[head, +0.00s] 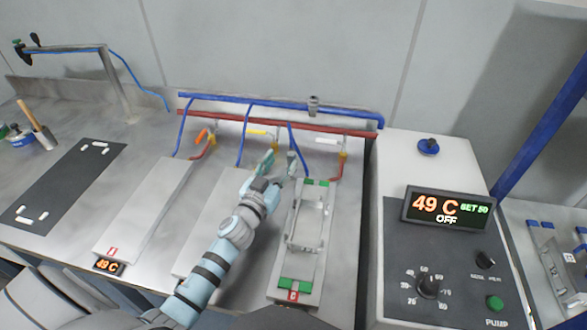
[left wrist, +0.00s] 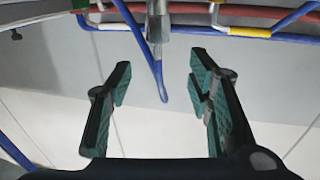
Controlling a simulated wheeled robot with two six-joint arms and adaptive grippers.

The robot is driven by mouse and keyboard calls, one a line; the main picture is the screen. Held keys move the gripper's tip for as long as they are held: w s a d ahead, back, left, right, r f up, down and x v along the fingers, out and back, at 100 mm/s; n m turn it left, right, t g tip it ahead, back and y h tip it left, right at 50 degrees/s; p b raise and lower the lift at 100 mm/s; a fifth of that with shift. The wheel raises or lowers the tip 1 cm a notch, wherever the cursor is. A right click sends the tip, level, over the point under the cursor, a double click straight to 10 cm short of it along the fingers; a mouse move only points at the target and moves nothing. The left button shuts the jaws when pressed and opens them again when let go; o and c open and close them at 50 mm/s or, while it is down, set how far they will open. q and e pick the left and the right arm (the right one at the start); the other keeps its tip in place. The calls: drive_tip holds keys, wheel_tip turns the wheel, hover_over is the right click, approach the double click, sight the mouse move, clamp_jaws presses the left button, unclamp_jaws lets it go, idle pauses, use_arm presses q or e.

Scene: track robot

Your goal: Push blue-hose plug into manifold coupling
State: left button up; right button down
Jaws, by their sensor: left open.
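My left gripper (head: 278,165) is open in the head view, reaching toward the pipes above the right-hand plate. Its fingers (left wrist: 160,95) show spread apart in the left wrist view. A blue hose (left wrist: 155,72) shows between the fingers there, not gripped. A grey cylindrical fitting (left wrist: 157,22) is beside the hose at the top; I cannot tell whether it is the plug. A grey coupling (head: 313,104) sits on the blue manifold pipe (head: 255,103). My right gripper is not visible.
A red pipe (head: 270,124) with coloured valve handles runs below the blue one. Grey plates lie on the bench, and a metal frame (head: 291,240) stands on the right-hand one. A control box (head: 433,215) reading 49 C is at the right. A dark mat (head: 68,180) is at the left.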

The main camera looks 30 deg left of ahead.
sight(291, 152)
use_arm(q)
drive_tip(key=w, duration=0.7)
drive_tip(key=shift+w+f, duration=0.1)
drive_tip(key=shift+f, duration=0.15)
drive_tip(key=shift+w+r, duration=0.1)
drive_tip(key=shift+w, duration=0.1)
drive_tip(key=shift+s+r, duration=0.15)
drive_tip(key=shift+s, duration=0.05)
drive_tip(key=shift+a, duration=0.15)
clamp_jaws()
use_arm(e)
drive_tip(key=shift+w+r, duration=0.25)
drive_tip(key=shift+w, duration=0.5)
